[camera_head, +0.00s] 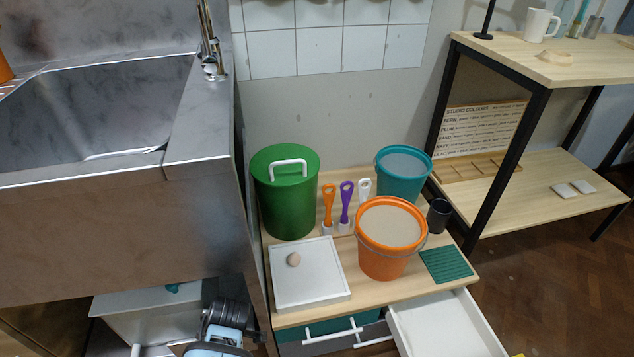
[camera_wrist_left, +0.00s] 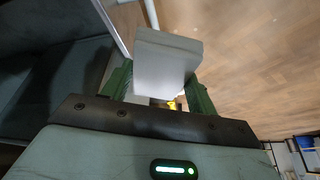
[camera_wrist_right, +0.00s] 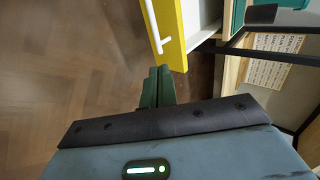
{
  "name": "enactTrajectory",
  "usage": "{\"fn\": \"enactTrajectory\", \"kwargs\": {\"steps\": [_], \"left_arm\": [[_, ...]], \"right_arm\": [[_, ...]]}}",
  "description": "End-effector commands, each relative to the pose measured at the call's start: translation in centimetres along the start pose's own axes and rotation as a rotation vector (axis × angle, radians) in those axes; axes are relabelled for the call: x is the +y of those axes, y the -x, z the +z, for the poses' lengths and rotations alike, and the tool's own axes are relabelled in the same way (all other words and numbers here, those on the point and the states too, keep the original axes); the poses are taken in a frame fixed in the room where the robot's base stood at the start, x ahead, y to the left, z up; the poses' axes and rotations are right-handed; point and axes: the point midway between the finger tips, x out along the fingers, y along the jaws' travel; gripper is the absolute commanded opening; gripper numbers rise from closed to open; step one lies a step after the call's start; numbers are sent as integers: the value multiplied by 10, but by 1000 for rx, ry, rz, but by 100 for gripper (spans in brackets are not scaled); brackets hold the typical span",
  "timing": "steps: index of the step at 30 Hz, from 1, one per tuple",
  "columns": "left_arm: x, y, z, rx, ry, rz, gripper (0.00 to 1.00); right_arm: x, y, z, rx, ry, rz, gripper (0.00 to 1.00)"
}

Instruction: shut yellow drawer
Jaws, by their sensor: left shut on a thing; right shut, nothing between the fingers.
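The yellow drawer stands pulled out of the cabinet at the lower right of the head view, its white inside (camera_head: 440,325) showing empty where visible. In the right wrist view its yellow front (camera_wrist_right: 167,22) with a white bar handle (camera_wrist_right: 156,28) fills the top middle. My right gripper (camera_wrist_right: 161,72) is shut and empty, its fingertips close to the lower edge of that front; I cannot tell whether they touch. My left gripper (camera_wrist_left: 162,92) is shut on a white block (camera_wrist_left: 168,60). Neither gripper's fingers show in the head view.
The cabinet top (camera_head: 310,318) carries a green lidded bin (camera_head: 287,205), an orange bucket (camera_head: 388,245), a teal bucket (camera_head: 402,180) and a white tray (camera_head: 310,290). A steel sink (camera_head: 110,225) stands left, a shelf right.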

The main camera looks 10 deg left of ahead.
Motion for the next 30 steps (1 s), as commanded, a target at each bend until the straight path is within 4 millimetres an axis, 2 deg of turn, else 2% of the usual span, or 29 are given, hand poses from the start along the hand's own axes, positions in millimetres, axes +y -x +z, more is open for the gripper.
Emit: {"fn": "enactTrajectory", "kwargs": {"steps": [12,16,20,30], "left_arm": [[0,0,1,0,0,0,36],[0,-3,2,-1,-1,-3,36],[-2,-12,6,-1,-4,-9,36],[-8,-45,20,-1,-14,-32,36]], "right_arm": [[0,0,0,0,0,0,0],[1,-7,0,0,-1,0,0],[1,-24,0,0,-1,-1,0],[2,-88,0,-1,-2,1,0]]}}
